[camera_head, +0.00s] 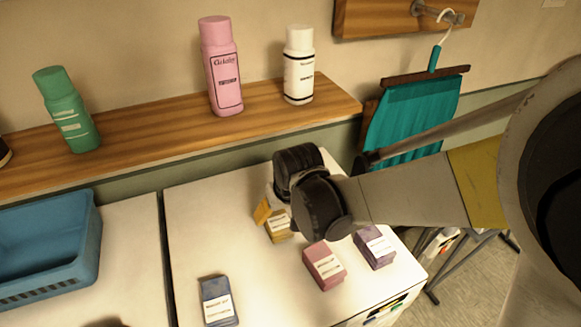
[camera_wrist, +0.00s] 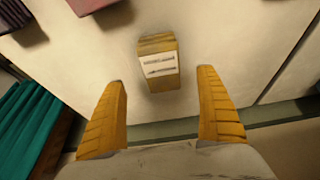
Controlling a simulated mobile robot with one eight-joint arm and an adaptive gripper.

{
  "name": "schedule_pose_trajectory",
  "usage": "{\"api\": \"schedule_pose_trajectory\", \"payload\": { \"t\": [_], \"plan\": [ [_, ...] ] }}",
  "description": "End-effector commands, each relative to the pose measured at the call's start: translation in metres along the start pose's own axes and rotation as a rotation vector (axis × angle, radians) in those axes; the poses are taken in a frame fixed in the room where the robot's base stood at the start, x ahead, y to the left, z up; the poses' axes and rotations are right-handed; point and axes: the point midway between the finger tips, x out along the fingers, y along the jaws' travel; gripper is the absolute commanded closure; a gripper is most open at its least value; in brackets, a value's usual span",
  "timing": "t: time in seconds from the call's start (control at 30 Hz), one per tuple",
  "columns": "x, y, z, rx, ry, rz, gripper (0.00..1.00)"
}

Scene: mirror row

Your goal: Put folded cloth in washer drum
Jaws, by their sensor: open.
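No plainly folded cloth and no drum opening can be made out in either view. Below my gripper (camera_wrist: 161,78), a small yellow labelled block (camera_wrist: 158,64) stands on the white top. In the wrist view the block lies between and just beyond the two open yellow fingers, with a gap on each side. In the head view my wrist partly hides the yellow block (camera_head: 279,226). The white top (camera_head: 195,240) may be the top of a machine; its front is mostly out of view.
A red block (camera_head: 324,266), a purple block (camera_head: 375,247) and a blue block (camera_head: 217,300) stand on the same top. A blue basket (camera_head: 50,250) is at left. Bottles line a wooden shelf (camera_head: 150,125) behind. A teal cloth (camera_head: 412,118) hangs at right.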

Motion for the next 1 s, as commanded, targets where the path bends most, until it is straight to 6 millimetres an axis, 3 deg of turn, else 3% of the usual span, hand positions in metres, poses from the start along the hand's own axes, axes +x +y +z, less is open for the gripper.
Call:
{"api": "schedule_pose_trajectory", "payload": {
  "t": [0.53, 1.0],
  "plan": [
    [0.067, -0.003, -0.001, 0.001, 0.001, 0.000, 0.15],
    [0.071, -0.003, -0.001, 0.001, 0.001, 0.000, 0.15]
  ]
}}
